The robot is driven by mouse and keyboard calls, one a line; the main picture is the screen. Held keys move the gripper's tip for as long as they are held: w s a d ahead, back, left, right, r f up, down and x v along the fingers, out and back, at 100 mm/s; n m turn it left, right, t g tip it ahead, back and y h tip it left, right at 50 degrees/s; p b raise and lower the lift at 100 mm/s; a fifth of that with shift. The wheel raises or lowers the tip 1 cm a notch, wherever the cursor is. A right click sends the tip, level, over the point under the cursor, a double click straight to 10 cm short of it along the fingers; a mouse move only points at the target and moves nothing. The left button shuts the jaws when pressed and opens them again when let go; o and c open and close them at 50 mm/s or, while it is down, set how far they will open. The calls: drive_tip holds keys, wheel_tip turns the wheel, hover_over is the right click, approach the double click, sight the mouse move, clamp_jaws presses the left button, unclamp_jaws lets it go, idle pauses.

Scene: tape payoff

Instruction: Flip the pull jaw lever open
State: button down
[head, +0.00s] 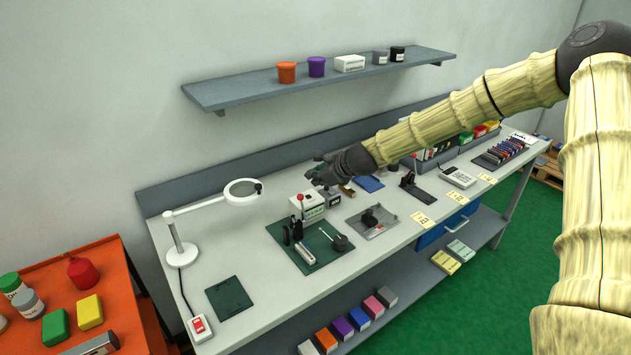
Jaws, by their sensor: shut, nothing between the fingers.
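A dark green plate (316,261) lies on the workbench. It carries small black upright parts (292,231), a silver block (305,253) and a black round part (341,242) with a thin lever (327,234) rising to the left. Behind it stands a pale box with a label (308,207), and a red-knobbed lever (300,198) stands upright in front of it. I cannot tell which lever belongs to the pull jaw, or its exact state. My gripper (316,171) is shut and empty, above and behind the pale box, apart from the levers.
A magnifier lamp (243,191) stands to the left on the bench (222,252). A grey plate with a black knob (371,222) and a black stand (408,181) are to the right. A shelf (250,93) hangs above. An orange cart (84,262) stands at the left.

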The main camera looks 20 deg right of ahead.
drive_tip(key=r, duration=0.1)
drive_tip(key=r+p, duration=0.1)
drive_tip(key=r, duration=0.1)
drive_tip(key=shift+s+d+r, duration=0.1)
drive_tip(key=shift+s+d, duration=0.05)
drive_tip(key=shift+d, duration=0.05)
idle(0.5)
